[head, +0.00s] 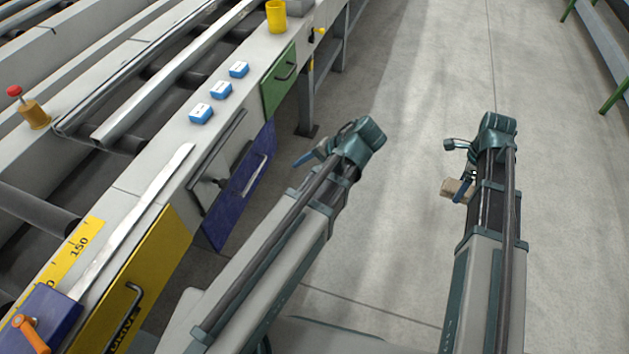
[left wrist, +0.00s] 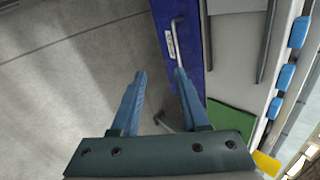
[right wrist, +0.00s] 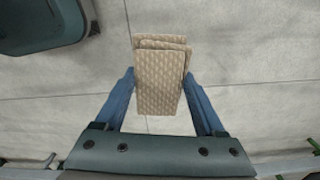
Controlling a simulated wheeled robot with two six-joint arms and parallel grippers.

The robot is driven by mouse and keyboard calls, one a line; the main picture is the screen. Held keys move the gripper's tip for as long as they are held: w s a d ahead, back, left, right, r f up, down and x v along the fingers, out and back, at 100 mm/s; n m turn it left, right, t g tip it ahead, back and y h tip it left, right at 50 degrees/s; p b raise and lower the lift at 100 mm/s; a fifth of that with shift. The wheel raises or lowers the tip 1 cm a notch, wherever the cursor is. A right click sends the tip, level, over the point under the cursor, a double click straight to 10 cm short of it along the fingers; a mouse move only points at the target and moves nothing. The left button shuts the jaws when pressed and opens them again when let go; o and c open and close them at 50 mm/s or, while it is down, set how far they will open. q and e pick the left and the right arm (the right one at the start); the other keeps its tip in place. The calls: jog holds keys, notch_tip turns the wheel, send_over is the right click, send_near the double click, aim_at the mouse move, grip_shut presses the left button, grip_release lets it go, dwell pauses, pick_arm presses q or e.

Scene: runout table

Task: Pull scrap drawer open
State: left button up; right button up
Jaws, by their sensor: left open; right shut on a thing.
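A blue drawer front (head: 221,222) with a pale bar handle (head: 256,172) is in the table's side. In the left wrist view the blue front (left wrist: 190,60) shows its handle (left wrist: 176,36) beside a small white label, too small to read. A yellow drawer (head: 155,265) is nearer and a green one (head: 271,95) farther. I cannot tell which is the scrap drawer. My left gripper (head: 311,155) is open and empty, right of the blue drawer and apart from its handle; it also shows in the left wrist view (left wrist: 160,72).
Several blue blocks (head: 221,90) and a yellow cup (head: 276,17) stand on the table edge. A grey panel (head: 218,160) with a dark bar is by the blue drawer. An orange-handled clamp (head: 30,333) is at the near left. The floor (head: 400,240) between my arms is clear.

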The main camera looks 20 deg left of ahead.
aim_at(258, 169)
pick_arm(q)
jog(key=w+a+f+n+y+b, duration=0.1)
jog(key=w+a+f+y+b, duration=0.3)
jog(key=f+b, duration=0.6)
jog(key=w+a+f+n+y+b, duration=0.1)
jog(key=w+a+f+y+b, duration=0.3)
jog(key=b, duration=1.1)
jog(key=a+f+b, duration=0.1)
jog(key=a, duration=0.2)
jog(key=a+f+b, duration=0.1)
jog(key=a, duration=0.3)
jog(key=w+a+f, duration=0.1)
jog(key=a, duration=0.3)
jog(key=shift+a+f+b, duration=0.25)
jog(key=shift+f+b, duration=0.1)
jog(key=shift+b, duration=0.05)
grip_shut()
